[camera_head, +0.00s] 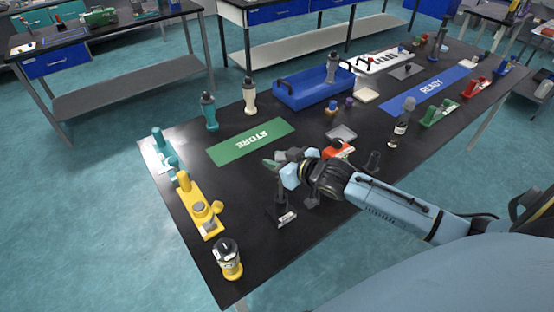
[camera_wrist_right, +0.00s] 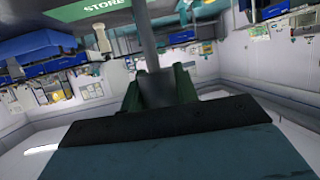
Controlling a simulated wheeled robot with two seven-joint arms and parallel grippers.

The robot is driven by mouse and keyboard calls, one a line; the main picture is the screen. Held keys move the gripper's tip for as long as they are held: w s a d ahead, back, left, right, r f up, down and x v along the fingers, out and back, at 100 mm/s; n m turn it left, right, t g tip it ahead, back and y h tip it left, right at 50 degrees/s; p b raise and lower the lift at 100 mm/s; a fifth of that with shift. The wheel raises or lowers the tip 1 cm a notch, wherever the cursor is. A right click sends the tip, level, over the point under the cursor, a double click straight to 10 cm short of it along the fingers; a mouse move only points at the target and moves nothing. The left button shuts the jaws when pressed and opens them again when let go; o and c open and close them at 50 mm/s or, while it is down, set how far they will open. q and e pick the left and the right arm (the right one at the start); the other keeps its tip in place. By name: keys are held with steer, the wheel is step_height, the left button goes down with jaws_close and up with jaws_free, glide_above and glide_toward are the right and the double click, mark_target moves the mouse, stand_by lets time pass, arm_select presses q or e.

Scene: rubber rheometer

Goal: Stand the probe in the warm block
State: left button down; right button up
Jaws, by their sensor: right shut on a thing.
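My right gripper (camera_head: 277,164) reaches in from the right above the near part of the black table, with its green fingertips at the left end. In the right wrist view the gripper (camera_wrist_right: 160,82) is shut on a slim dark grey rod, the probe (camera_wrist_right: 147,38). The probe's far end is not clear there. In the head view a black upright piece with a white label (camera_head: 286,218) stands below the gripper. I cannot tell whether the probe touches it. A small orange-red block (camera_head: 338,150) lies just beyond the wrist. Neither block is clearly marked as the warm block. My left gripper is not in view.
A yellow fixture (camera_head: 196,205), a teal fixture (camera_head: 164,150) and a yellow-black jar (camera_head: 228,260) line the left edge. A green STORE mat (camera_head: 225,151), teal bottle (camera_head: 209,112), cream bottle (camera_head: 249,96) and blue tray (camera_head: 300,98) lie beyond.

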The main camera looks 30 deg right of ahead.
steer(key=o, duration=1)
steer(key=shift+s+r, duration=0.1)
steer(key=v, duration=1.1)
steer(key=shift+s+d+r, duration=0.1)
steer(key=shift+s+r, duration=0.1)
steer(key=shift+s, duration=0.15)
